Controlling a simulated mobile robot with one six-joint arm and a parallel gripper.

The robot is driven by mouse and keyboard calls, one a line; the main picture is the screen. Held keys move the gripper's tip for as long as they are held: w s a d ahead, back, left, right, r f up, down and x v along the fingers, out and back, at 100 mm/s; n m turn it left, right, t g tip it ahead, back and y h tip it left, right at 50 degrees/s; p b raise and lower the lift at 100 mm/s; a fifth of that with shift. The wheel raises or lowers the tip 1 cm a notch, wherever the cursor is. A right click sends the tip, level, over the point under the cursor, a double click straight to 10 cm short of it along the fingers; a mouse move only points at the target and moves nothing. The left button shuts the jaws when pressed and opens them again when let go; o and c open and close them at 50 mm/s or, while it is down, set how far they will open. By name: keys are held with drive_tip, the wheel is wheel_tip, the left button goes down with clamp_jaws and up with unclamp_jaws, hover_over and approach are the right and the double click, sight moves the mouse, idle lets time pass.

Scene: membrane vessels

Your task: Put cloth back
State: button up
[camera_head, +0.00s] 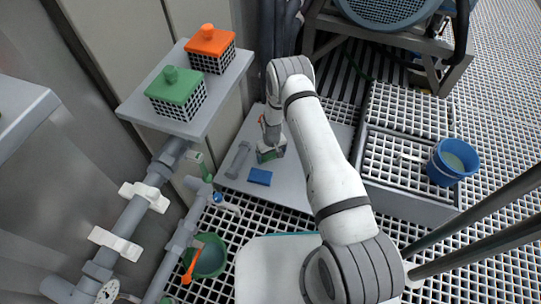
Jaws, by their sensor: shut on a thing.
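My gripper (268,143) points down over the grey bench at the end of my white arm. Its fingers are small and partly hidden. It is shut on a small grey-green thing (271,154), low over the bench top; I cannot tell whether that thing touches the bench. A flat blue piece (260,176), which looks like a folded cloth, lies on the grey bench (292,189) just in front of the gripper. A small gap shows between it and the grey-green thing.
A grey bar-shaped tool (238,160) lies left of the gripper. Orange-lidded (210,47) and green-lidded (176,93) crates stand on a shelf (128,108). Pipes (127,221) and a green bucket (208,256) are at lower left. A blue bucket (452,162) stands right, by gratings.

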drive_tip(key=o, duration=0.6)
drive_tip(key=shift+f, duration=0.1)
wheel_tip(320, 180, up, 13)
drive_tip(key=p, duration=0.5)
wheel_tip(320, 180, up, 15)
drive_tip(key=m, duration=0.1)
hover_over(272, 156)
drive_tip(key=s+d, duration=0.1)
drive_tip(key=d, duration=0.2)
drive_tip(key=s+d+r+m, duration=0.1)
drive_tip(key=s+d+r, duration=0.1)
drive_tip(key=s+r, duration=0.35)
drive_tip(key=s+d+r, duration=0.2)
drive_tip(key=r, duration=0.7)
drive_tip(key=s+d+r+m, duration=0.1)
drive_tip(key=s+r, duration=0.3)
drive_tip(key=s, duration=0.3)
drive_tip(key=s+d+r, duration=0.1)
drive_tip(key=s+r, duration=0.3)
drive_tip(key=s, duration=0.3)
drive_tip(key=s+d+r+m+t, duration=0.1)
drive_tip(key=s+d+r, duration=0.1)
drive_tip(key=s+r, duration=0.3)
drive_tip(key=shift+s+m, duration=0.3)
drive_tip(key=shift+s, duration=1.05)
drive_tip(key=shift+r, duration=0.1)
